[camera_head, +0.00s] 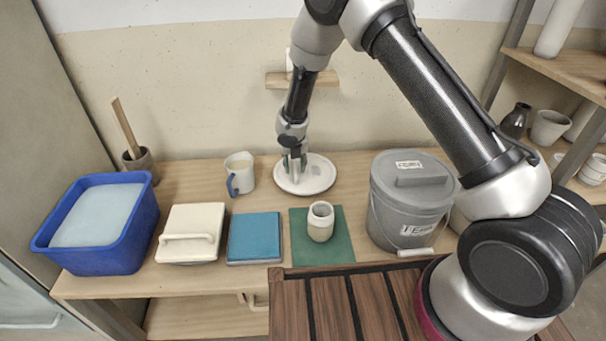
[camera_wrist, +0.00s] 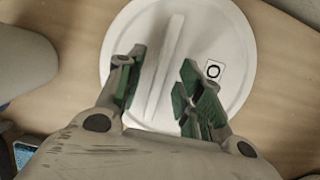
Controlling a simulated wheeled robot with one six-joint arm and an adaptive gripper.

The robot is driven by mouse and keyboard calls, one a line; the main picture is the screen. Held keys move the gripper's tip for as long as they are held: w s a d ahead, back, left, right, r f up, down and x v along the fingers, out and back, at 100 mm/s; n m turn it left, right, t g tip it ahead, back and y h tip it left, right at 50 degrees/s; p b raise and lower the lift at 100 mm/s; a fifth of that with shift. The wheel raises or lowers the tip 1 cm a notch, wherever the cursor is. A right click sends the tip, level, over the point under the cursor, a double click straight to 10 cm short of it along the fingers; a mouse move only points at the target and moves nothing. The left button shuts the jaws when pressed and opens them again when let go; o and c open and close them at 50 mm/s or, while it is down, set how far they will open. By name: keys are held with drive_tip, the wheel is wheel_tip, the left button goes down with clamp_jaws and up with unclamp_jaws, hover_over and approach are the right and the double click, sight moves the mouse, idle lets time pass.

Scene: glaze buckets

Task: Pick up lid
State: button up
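A round white lid (camera_head: 318,174) lies on the table near the wall. In the wrist view the lid (camera_wrist: 225,45) shows a raised bar handle (camera_wrist: 168,58) across it and a small square label with a black ring. My gripper (camera_head: 294,172) is above the lid, pointing down. In the wrist view my gripper (camera_wrist: 160,88) is open, with its green-padded fingers on either side of the bar handle and a gap to it. I cannot tell how far above the lid the fingertips are.
A white-and-blue mug (camera_head: 240,174) stands left of the lid. A lidded grey bucket (camera_head: 405,205) stands to the right. In front are a cream handled slab (camera_head: 190,222), a blue tile (camera_head: 254,238) and a cup (camera_head: 320,222) on a green mat (camera_head: 340,250). A blue tub (camera_head: 115,235) is far left.

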drive_tip(key=shift+w+f, duration=0.15)
drive_tip(key=shift+f, duration=0.35)
drive_tip(key=shift+d+f, duration=0.1)
drive_tip(key=shift+f, duration=0.05)
drive_tip(key=shift+c, duration=0.4)
clamp_jaws()
